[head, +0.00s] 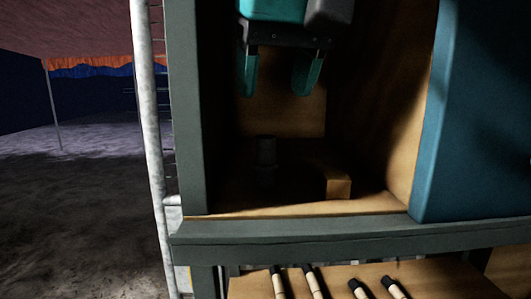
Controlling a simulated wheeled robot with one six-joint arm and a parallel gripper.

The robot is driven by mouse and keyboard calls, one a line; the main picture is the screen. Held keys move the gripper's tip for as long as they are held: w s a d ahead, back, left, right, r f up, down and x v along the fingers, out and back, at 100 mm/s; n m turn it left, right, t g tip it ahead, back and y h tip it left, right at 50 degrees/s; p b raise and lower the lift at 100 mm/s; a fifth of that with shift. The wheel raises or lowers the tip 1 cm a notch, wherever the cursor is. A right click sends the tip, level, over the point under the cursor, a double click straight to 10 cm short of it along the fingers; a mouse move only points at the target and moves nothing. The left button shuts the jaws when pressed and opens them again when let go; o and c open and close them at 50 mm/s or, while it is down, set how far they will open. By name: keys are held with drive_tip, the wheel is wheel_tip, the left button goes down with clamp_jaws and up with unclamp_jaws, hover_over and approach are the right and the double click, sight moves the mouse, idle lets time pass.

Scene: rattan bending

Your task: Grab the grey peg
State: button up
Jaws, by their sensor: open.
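My gripper (277,87) hangs at the top of the compartment, with its two teal fingers apart and nothing between them. A dark grey upright cylinder, which looks like the grey peg (266,151), stands inside the cabinet in deep shadow. It is below the gripper and slightly left of the middle of its fingers, with a clear gap between. Its lower part and base are too dark to make out well.
A wooden block (339,187) lies right of the peg on the compartment floor. The cabinet frame (188,110) and a blue-teal panel (480,120) flank the opening. Several cream rods with dark ends (312,280) lie on a lower shelf. Open ground lies left.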

sight(264, 157)
drive_tip(key=b+x, duration=0.4)
drive_tip(key=x, duration=0.2)
drive_tip(key=shift+s+a+f, duration=0.1)
drive_tip(key=shift+s, duration=0.05)
drive_tip(key=b+x, duration=0.5)
drive_tip(key=shift+d+f+b, duration=0.2)
drive_tip(key=shift+f+b, duration=0.15)
drive_tip(key=shift+r, duration=0.15)
drive_tip(key=c, duration=0.9)
